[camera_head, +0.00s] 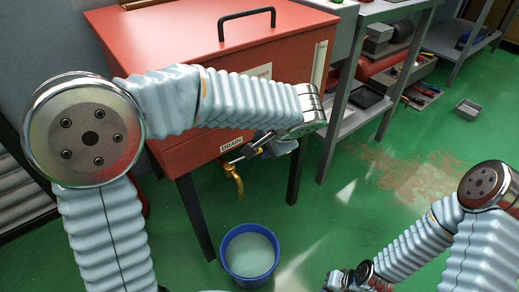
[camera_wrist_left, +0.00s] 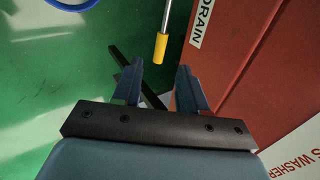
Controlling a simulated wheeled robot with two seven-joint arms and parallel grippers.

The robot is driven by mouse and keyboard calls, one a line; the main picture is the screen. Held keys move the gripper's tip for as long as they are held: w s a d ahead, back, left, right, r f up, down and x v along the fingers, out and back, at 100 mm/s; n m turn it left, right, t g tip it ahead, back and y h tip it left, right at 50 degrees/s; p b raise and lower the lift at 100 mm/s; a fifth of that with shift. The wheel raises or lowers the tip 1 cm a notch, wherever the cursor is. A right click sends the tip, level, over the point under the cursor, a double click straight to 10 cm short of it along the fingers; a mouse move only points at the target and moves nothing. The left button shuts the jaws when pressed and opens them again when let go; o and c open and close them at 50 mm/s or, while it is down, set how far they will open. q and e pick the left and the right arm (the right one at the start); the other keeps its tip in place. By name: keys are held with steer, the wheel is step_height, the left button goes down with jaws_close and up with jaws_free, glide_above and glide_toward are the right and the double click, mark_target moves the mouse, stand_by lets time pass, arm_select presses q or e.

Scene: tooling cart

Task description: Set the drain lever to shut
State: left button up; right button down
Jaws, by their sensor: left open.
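The red parts washer (camera_head: 190,40) has a DRAIN label (camera_head: 232,144) on its front. A brass drain tap (camera_head: 234,180) hangs below the label. The drain lever, a metal rod with a yellow end grip (camera_wrist_left: 161,48), shows in the left wrist view. My left gripper (camera_head: 262,148) is beside the tap at the washer's front; in the left wrist view its open fingers (camera_wrist_left: 159,73) have the yellow grip just beyond and between their tips, with no visible contact. My arm hides part of the lever in the head view. My right gripper (camera_head: 342,279) is low at the bottom, its jaws unclear.
A blue bucket (camera_head: 225,254) with pale liquid stands on the green floor below the tap; its rim also shows in the left wrist view (camera_wrist_left: 84,5). The washer's dark legs (camera_head: 295,172) flank this space. A grey workbench (camera_head: 350,135) stands to the right. Floor is open at right.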

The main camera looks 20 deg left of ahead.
arm_select(q)
steer(key=x, duration=0.5)
steer(key=shift+f, duration=0.25)
jaws_close()
